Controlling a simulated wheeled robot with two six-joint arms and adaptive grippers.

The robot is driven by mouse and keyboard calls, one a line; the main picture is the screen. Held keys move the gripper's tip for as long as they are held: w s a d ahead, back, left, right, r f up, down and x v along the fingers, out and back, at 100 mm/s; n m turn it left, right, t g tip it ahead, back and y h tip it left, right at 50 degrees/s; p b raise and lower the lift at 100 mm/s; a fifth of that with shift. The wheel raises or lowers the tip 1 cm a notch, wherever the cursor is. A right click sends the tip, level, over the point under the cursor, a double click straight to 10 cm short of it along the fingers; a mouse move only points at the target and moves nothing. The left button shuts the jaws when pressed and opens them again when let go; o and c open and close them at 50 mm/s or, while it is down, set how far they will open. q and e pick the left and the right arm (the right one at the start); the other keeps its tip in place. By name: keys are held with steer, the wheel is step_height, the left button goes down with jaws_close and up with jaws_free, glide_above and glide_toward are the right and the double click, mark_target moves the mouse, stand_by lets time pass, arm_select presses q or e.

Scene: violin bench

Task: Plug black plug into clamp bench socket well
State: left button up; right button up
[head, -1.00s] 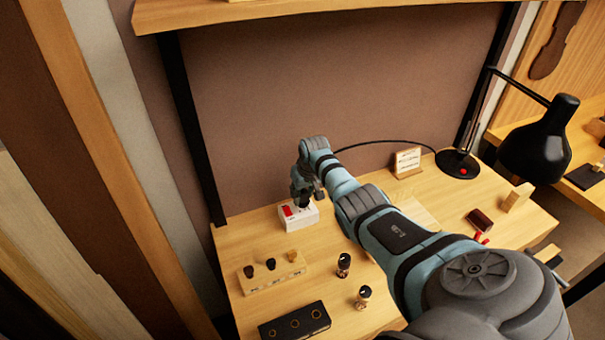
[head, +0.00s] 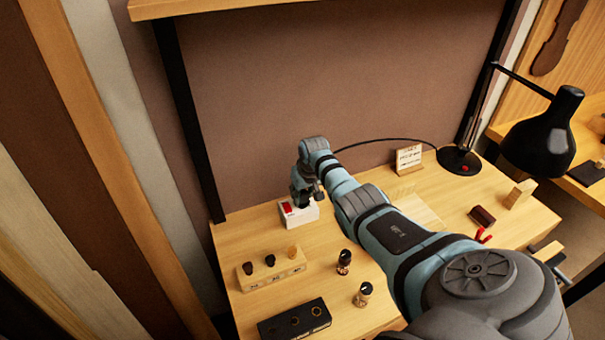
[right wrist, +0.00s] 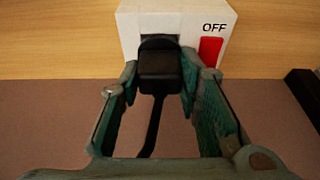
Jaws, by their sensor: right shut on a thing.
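The white socket box (head: 299,213) stands on the bench near its back left; it has a red switch and the word OFF in the right wrist view (right wrist: 212,22). My right gripper (head: 304,197) is at the box. In the right wrist view my right gripper (right wrist: 160,85) is shut on the black plug (right wrist: 160,68), with its cord trailing toward the camera. The plug's front end is against the box face at the dark socket opening; its depth inside cannot be told. In the head view the plug is hidden by the gripper. My left gripper is not in view.
A wooden block with several pegs (head: 272,272), a black block with holes (head: 295,322) and two small dark-topped pieces (head: 344,261) stand in front. A black lamp (head: 540,140) and small sign (head: 408,160) are at right. A black cable arcs behind my right arm.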

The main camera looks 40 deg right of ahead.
steer(key=shift+f, duration=0.3)
steer(key=o, duration=1.2)
steer(key=shift+c, duration=0.2)
steer(key=v, duration=1.2)
steer(key=shift+a, duration=0.1)
